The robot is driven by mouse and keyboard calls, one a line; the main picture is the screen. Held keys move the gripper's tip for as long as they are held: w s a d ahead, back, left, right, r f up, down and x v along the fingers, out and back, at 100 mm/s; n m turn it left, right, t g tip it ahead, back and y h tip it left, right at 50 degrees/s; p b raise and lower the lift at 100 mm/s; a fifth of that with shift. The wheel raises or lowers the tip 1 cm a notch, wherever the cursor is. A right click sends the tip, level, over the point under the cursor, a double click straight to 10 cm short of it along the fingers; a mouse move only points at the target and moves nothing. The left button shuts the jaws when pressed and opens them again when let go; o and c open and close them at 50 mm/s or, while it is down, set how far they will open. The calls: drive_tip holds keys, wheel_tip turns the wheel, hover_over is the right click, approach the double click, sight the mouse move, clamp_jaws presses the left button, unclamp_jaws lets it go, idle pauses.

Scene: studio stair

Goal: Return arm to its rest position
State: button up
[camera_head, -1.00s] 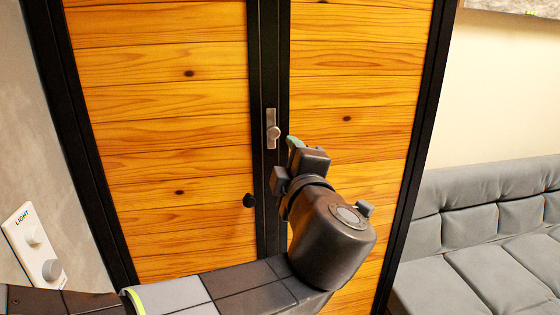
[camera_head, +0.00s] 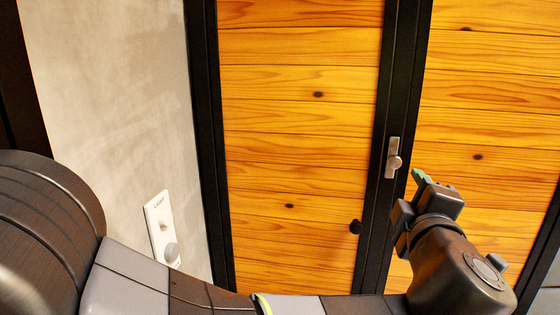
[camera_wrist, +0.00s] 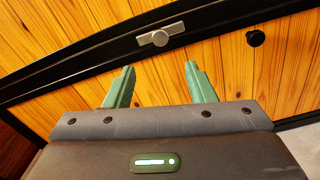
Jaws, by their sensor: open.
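My gripper (camera_head: 418,182) is at the right in the head view, on my arm stretched out along the bottom of the picture. In the wrist view my gripper (camera_wrist: 159,85) shows two green fingers spread apart with nothing between them. It is open and empty. It is in front of a wood-panelled door with a black frame. A metal latch (camera_head: 393,158) with a round knob is on the black upright, just up and left of the fingers. The latch (camera_wrist: 160,38) also shows beyond the fingertips in the wrist view, apart from them.
A small black knob (camera_head: 355,227) is on the left wooden panel (camera_head: 300,150). A white light switch plate (camera_head: 160,228) with knobs is on the grey wall (camera_head: 110,110) at the left. A sliver of something grey shows at the far right edge.

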drive_tip(key=shift+b+x, duration=1.1)
drive_tip(key=shift+x, duration=4.85)
drive_tip(key=p, duration=0.2)
approach(395, 164)
drive_tip(key=b+x, duration=0.2)
drive_tip(key=x, duration=0.6)
drive_tip(key=shift+w, duration=0.15)
drive_tip(key=shift+w+r+m+p, duration=0.1)
drive_tip(key=shift+r+m+p, duration=0.1)
drive_tip(key=shift+m+p, duration=0.2)
drive_tip(key=shift+r+m+p, duration=0.1)
drive_tip(key=shift+m+p, duration=0.4)
drive_tip(key=shift+m, duration=0.6)
drive_tip(key=m, duration=0.2)
drive_tip(key=m+p, duration=0.1)
drive_tip(key=m, duration=0.1)
drive_tip(key=m+p, duration=0.1)
drive_tip(key=m, duration=0.1)
drive_tip(key=shift+f, duration=0.25)
